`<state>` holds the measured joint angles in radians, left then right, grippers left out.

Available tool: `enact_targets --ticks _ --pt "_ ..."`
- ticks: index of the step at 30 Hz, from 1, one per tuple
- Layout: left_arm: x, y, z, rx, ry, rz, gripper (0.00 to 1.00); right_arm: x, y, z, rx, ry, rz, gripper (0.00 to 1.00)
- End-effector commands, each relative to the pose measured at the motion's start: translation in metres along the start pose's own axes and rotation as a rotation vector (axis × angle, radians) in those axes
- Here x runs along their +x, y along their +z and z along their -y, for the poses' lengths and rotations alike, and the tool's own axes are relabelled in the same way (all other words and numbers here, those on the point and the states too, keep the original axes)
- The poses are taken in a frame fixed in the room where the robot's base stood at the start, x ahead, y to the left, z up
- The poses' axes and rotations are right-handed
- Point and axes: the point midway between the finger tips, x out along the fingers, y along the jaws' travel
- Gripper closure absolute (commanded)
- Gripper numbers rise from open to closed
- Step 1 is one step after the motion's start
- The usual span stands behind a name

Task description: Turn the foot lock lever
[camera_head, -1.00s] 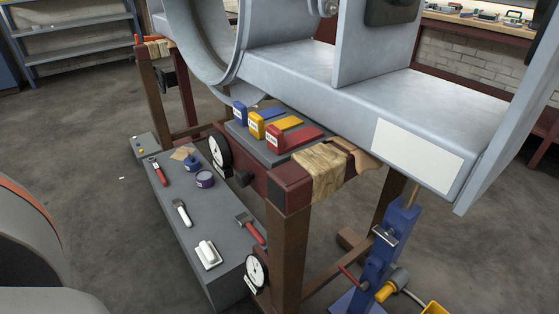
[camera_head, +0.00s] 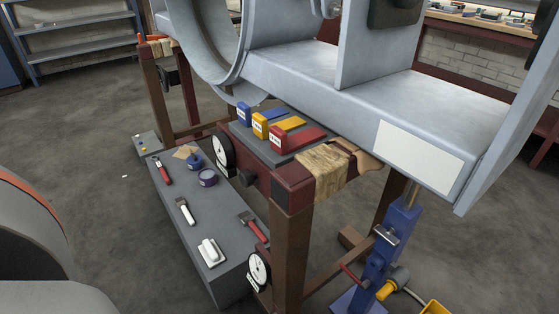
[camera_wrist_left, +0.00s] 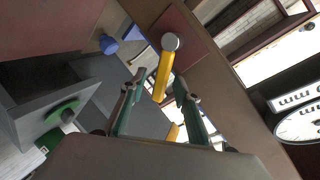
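In the left wrist view a yellow lever (camera_wrist_left: 163,78) with a round grey end sticks out in front of a dark red plate on a brown beam. It looks like the foot lock lever; I cannot make it out for sure in the head view. My left gripper (camera_wrist_left: 158,90) is open, its two green-grey fingers apart on either side of the lever in the picture. I see no clear contact, and the depth between them is hard to tell. My left gripper is hidden in the head view. My right gripper is in neither view.
A dark red stand (camera_head: 292,190) carries blue, yellow and red blocks (camera_head: 262,125) under a large grey metal housing (camera_head: 350,80). A grey bench (camera_head: 215,240) with hand tools lies beside it. A blue jack (camera_head: 380,255) stands at right. A dial (camera_wrist_left: 300,125) is close at right.

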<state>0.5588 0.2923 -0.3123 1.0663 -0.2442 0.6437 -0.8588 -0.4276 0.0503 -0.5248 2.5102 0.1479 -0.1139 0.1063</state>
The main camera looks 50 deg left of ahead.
Motion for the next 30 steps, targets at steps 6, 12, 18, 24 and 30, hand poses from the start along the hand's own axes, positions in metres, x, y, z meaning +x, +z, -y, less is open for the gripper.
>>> enact_targets --ticks 6,12,18,24,30 --pt "-0.001 0.000 0.000 0.000 0.000 0.000 0.69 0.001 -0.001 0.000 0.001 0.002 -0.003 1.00" --pt "-0.007 0.000 0.001 0.001 -0.001 0.000 0.69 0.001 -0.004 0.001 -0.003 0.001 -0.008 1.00" --pt "-0.014 0.000 0.000 0.001 0.000 0.000 0.69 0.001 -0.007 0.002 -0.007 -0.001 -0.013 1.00" --pt "-0.019 -0.001 0.001 0.001 -0.001 0.000 0.69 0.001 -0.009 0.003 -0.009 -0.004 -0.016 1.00" --pt "-0.020 0.000 0.000 0.001 0.000 0.000 0.69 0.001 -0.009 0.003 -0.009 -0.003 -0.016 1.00"
